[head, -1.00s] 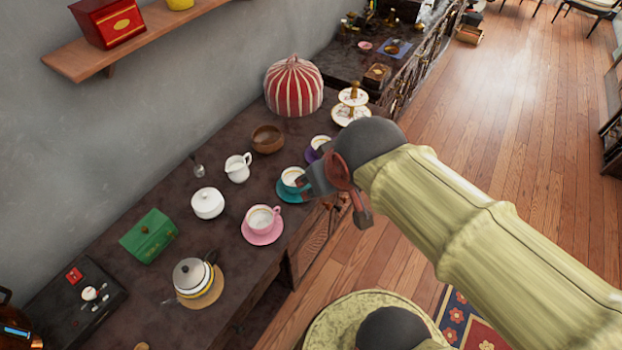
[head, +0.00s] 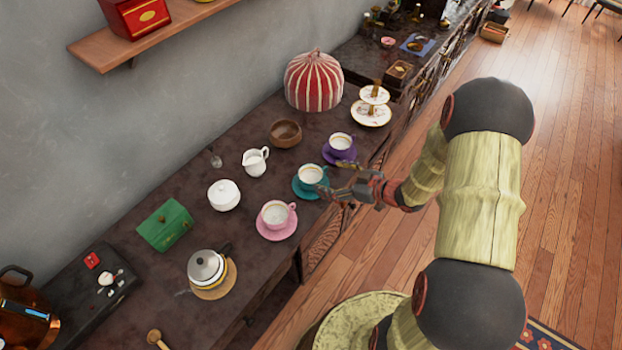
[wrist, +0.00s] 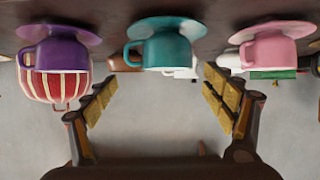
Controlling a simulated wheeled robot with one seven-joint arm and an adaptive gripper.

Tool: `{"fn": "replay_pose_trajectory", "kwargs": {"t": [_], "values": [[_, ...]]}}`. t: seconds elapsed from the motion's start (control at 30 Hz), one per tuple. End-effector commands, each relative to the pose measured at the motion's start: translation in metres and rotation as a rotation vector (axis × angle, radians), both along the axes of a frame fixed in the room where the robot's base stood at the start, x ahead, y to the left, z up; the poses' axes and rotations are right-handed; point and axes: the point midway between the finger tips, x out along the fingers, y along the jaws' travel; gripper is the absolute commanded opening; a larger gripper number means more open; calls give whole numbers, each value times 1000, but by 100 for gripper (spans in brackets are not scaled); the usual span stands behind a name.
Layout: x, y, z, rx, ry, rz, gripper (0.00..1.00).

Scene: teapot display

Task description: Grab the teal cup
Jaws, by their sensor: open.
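The teal cup (head: 310,174) stands on a teal saucer (head: 298,188) near the counter's front edge. My gripper (head: 340,182) is open and empty, just to the right of the cup in the head view. In the wrist view, which looks upside down, the teal cup (wrist: 168,50) is centred between the open fingers (wrist: 165,95) and beyond their tips. Its handle points left there. I see a gap between the fingers and the cup in the wrist view.
A purple cup (head: 340,142) and a pink cup (head: 275,213) stand on saucers on either side. A white creamer (head: 255,162), a white sugar bowl (head: 223,195) and a wooden bowl (head: 285,133) stand behind. Open floor (head: 565,200) lies to the right.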

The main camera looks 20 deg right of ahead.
Motion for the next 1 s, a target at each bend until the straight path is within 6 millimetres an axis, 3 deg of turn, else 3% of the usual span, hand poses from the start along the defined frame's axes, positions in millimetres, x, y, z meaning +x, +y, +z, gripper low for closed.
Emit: {"fn": "replay_pose_trajectory", "kwargs": {"t": [0.17,0.7,1.0], "values": [[0,13,-9,40,-6,25,84],[46,49,-33,38,-7,25,84],[50,51,-33,38,-7,22,84]]}}
